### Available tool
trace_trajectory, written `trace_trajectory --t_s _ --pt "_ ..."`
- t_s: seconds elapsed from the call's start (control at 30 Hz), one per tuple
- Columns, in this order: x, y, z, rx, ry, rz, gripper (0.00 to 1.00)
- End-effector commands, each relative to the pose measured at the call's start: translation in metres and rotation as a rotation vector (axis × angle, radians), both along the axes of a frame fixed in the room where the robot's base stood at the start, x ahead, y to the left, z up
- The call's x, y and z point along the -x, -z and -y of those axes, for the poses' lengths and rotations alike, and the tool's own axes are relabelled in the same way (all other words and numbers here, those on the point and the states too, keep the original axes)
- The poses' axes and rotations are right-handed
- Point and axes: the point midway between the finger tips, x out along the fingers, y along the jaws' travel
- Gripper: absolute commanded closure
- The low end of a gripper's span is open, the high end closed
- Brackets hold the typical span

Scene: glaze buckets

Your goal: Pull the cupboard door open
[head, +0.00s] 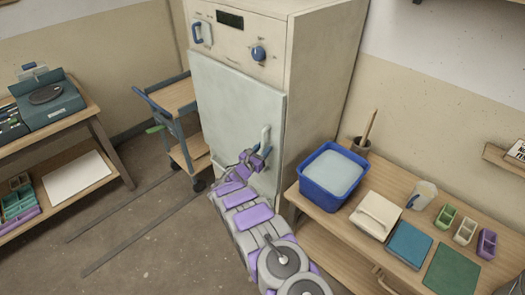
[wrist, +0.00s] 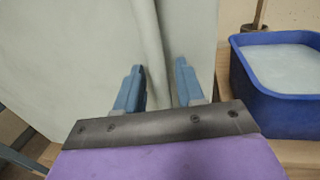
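The tall cream cupboard has a pale grey-green door (head: 222,105) on its front. The door looks closed, though I cannot tell whether there is a small gap. A pale upright handle (head: 265,136) sits near the door's right edge. My gripper (head: 257,156) is at the lower part of this handle. In the wrist view, the blue fingers of my gripper (wrist: 160,78) stand apart, with a pale upright bar, apparently the handle (wrist: 151,45), between them. A gap shows between the bar and the right finger. The door (wrist: 70,60) fills the left behind them.
A wooden bench (head: 337,222) stands right of the cupboard, bearing a blue tub (head: 323,193) close to my gripper. A wheeled cart (head: 180,150) stands left of the door. The floor (head: 165,235) in front is clear, with dark lines on it.

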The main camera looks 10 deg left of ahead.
Motion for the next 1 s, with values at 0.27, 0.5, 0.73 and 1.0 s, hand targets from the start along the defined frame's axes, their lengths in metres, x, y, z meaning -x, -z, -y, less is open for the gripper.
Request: trace_trajectory --t_s 0.27,0.5,0.73,1.0 --pt "-0.0008 -0.0006 0.0000 0.000 0.000 0.001 0.64" --pt "-0.0008 -0.0006 0.0000 0.000 0.000 0.001 0.87" --pt "-0.0009 -0.0008 -0.0008 0.000 -0.001 0.001 1.00" --pt "-0.0010 -0.0009 -0.0015 0.000 -0.002 0.002 1.00"
